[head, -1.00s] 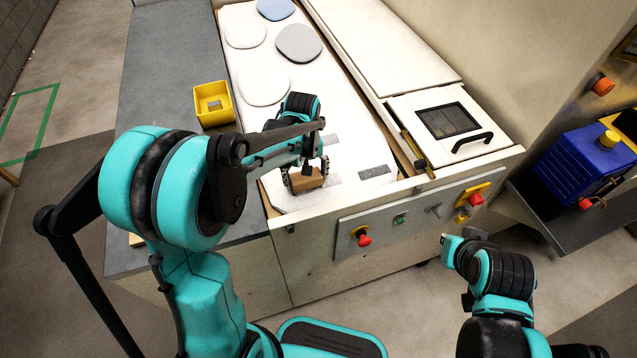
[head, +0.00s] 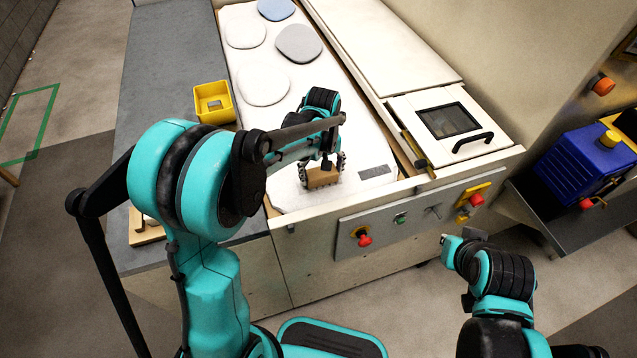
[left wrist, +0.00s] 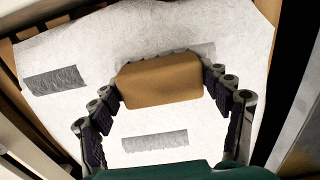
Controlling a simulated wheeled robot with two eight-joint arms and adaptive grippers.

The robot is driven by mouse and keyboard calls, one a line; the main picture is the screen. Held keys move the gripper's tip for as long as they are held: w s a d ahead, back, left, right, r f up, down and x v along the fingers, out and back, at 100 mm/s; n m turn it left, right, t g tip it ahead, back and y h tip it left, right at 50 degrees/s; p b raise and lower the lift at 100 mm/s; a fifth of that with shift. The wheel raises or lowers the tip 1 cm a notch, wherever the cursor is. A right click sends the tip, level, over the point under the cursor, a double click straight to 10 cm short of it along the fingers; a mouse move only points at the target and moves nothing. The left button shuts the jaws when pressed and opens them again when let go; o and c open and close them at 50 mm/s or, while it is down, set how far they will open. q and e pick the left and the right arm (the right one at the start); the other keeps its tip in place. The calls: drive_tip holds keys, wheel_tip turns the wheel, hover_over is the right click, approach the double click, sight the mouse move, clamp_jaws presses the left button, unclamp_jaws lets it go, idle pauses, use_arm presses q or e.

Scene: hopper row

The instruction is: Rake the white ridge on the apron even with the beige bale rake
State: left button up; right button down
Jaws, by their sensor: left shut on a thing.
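My left gripper (head: 322,172) is shut on the beige bale rake (head: 322,179), low over the near part of the white apron (head: 285,190). In the left wrist view the rake (left wrist: 160,80) is a tan block between the two fingers (left wrist: 162,88). Fluffy white material (left wrist: 150,47) shows along the rake's far edge; I cannot tell the ridge's full shape, as the rake hides part of it. Grey strips (left wrist: 55,85) show on the apron, one of them right of the gripper in the head view (head: 373,172). My right gripper (head: 455,246) is low at right, away from the apron; its fingers are unclear.
Several flat round pads (head: 298,43) lie farther up the white surface. A yellow bin (head: 212,102) stands on the grey counter (head: 165,80) at left. A wooden piece (head: 146,232) lies near its front. A panel with buttons (head: 400,219) runs along the front.

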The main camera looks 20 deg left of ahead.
use_arm(q)
drive_tip(key=shift+w+d, duration=0.65)
drive_tip(key=shift+d, duration=0.3)
drive_tip(key=shift+w+d, duration=0.65)
drive_tip(key=shift+d, duration=0.3)
drive_tip(key=shift+w+d, duration=0.4)
drive_tip(key=shift+d, duration=0.2)
drive_tip(key=shift+w+d, duration=0.35)
drive_tip(key=shift+d, duration=0.2)
drive_tip(key=shift+s+a, duration=0.1)
drive_tip(key=shift+a, duration=0.05)
drive_tip(key=shift+s+a, duration=0.35)
drive_tip(key=shift+a, duration=0.1)
drive_tip(key=shift+s+a, duration=0.35)
drive_tip(key=shift+a, duration=0.25)
drive_tip(key=shift+s+a, duration=0.35)
drive_tip(key=shift+a, duration=0.25)
drive_tip(key=shift+s+a, duration=0.1)
